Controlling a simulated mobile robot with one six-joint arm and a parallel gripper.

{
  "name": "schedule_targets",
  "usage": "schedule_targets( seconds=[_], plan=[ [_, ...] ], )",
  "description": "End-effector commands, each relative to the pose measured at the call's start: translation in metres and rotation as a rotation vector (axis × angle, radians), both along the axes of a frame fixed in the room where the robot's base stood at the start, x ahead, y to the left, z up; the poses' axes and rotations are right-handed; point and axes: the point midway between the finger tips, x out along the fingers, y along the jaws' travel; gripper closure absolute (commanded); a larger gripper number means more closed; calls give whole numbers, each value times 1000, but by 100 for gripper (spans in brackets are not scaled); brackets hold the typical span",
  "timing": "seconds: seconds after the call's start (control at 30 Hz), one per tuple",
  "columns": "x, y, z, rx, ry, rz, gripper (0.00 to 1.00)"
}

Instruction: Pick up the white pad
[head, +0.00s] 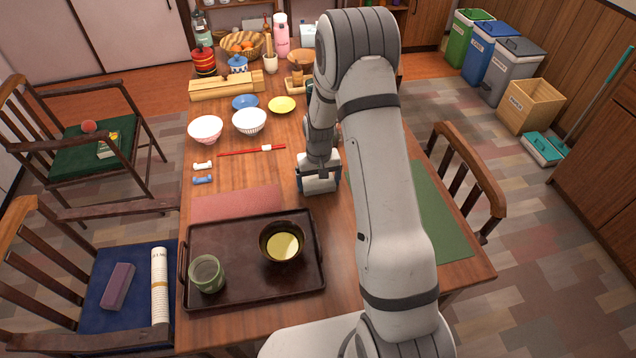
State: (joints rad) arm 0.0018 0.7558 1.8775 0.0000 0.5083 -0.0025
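I cannot make out a white pad for certain. A small white rest-like piece (203,166) lies on the left part of the table, just behind a similar blue piece (202,180). My gripper (319,188) points down over the middle of the table, to the right of these pieces and of the red chopsticks (250,151). Its fingertips are hidden beneath its body, so I cannot see whether it is open or holds anything. My arm covers much of the table's right half.
A dark tray (230,294) with a green cup (207,274) and a dark bowl (282,242) stands at the front. Behind it lies a red mat (236,204). A green mat (440,215) lies right. Bowls and plates stand farther back. Chairs flank the table.

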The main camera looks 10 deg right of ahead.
Motion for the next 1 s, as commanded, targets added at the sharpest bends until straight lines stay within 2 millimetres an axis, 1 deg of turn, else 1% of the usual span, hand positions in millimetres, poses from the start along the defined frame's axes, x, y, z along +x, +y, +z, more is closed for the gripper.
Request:
schedule_targets(
  seconds=[0.03, 0.2, 0.37, 0.47, 0.57, 0.8, 0.9, 0.93, 1.0],
  plan=[
    [0, 0, 0, 0, 0, 0, 21],
    [0, 0, 0, 0, 0, 0, 35],
    [0, 0, 1, 0, 0, 0, 36],
    [1, 0, 7, 0, -2, 0, 36],
    [1, 0, 21, 0, -4, 0, 36],
    [1, 0, 70, 0, -4, 0, 36],
    [1, 0, 86, 0, -3, 0, 36],
    [1, 0, 89, 0, -4, 0, 36],
    [-8, 0, 87, 0, 2, 0, 36]
  ],
)
